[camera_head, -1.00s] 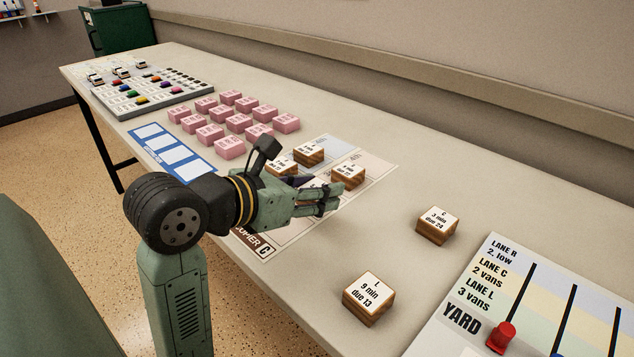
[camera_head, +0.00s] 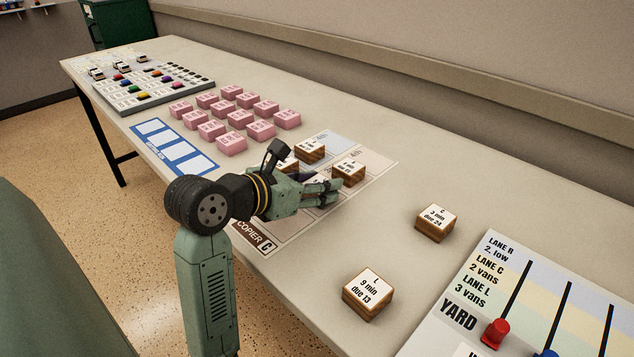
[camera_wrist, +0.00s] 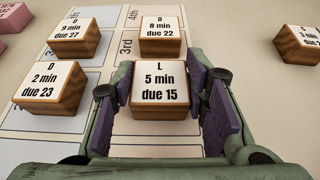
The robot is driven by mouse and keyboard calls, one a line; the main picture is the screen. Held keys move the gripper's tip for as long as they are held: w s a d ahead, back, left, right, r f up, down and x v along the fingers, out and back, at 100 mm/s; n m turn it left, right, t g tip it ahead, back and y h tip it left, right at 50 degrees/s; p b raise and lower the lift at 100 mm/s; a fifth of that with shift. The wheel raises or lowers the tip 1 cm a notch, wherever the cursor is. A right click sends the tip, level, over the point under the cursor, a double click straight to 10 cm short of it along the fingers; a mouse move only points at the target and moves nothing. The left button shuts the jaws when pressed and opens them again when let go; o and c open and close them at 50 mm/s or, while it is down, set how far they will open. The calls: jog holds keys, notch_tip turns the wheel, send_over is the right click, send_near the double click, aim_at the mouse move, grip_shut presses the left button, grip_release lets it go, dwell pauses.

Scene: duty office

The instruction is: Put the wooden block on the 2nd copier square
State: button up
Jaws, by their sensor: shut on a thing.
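My gripper (camera_wrist: 160,95) is shut on a wooden block (camera_wrist: 160,80) with a white top reading "L 5 min due 15", its purple pads at both sides. In the head view my gripper (camera_head: 328,188) is low over the copier mat (camera_head: 285,230), and its fingers mostly hide the held block. Blocks "D 9 min due 27" (camera_wrist: 75,37) and "D 2 min due 23" (camera_wrist: 50,82) stand to the left. I cannot read a "2nd" label or tell whether the held block touches the mat.
The yard board (camera_head: 480,270) is at the front right. Pink blocks (camera_head: 232,143) stand behind left, near a blue-edged card (camera_head: 170,150).

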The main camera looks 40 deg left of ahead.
jog(key=shift+f, duration=0.2)
jog(key=o, duration=1.1)
jog(key=shift+o, duration=0.2)
jog(key=shift+r, duration=0.2)
jog(key=shift+s+r, duration=0.1)
jog(key=shift+r, duration=0.05)
jog(key=b+v, duration=0.1)
jog(key=v, duration=1)
jog(key=shift+s+b, duration=0.35)
jog(key=shift+s, duration=0.05)
